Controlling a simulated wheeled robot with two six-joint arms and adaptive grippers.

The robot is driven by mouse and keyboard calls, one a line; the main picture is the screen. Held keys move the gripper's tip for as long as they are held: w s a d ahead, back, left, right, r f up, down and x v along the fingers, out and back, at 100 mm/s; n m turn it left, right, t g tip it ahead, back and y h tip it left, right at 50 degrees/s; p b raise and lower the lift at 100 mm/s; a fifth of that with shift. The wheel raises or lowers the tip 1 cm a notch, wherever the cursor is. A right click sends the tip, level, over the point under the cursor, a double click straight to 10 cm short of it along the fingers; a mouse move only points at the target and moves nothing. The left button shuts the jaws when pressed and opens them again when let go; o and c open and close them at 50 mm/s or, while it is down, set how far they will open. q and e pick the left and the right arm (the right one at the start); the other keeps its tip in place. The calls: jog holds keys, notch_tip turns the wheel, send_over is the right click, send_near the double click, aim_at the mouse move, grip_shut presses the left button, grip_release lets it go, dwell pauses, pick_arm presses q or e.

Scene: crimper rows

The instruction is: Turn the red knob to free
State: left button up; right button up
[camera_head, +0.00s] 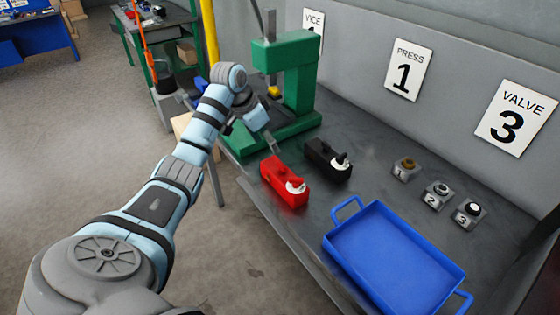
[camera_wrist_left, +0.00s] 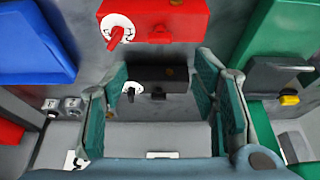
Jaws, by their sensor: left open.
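A red box (camera_head: 283,183) stands on the grey bench, with a white dial (camera_head: 297,187) and a red knob (camera_head: 295,182) on its near right end. In the left wrist view the red box (camera_wrist_left: 180,18) is at the top, and its red knob (camera_wrist_left: 115,38) slants down-left across the dial. The marks on the dial are too small to read. My left gripper (camera_head: 274,147) is above the bench by the far end of the red box, apart from the knob. In the left wrist view its fingers (camera_wrist_left: 162,68) are spread and empty. My right gripper is out of view.
A black box (camera_head: 326,160) with a black knob stands beside the red one. A green press (camera_head: 301,95) rises behind. A blue tray (camera_head: 385,205) and several numbered buttons (camera_head: 437,195) are to the right. Wall signs (camera_head: 409,70) hang behind the bench.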

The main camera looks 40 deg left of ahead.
aim_at(281, 164)
pick_arm(q)
jog(key=b+x, duration=0.1)
jog(key=x, duration=1.1)
jog(key=c, duration=1.2)
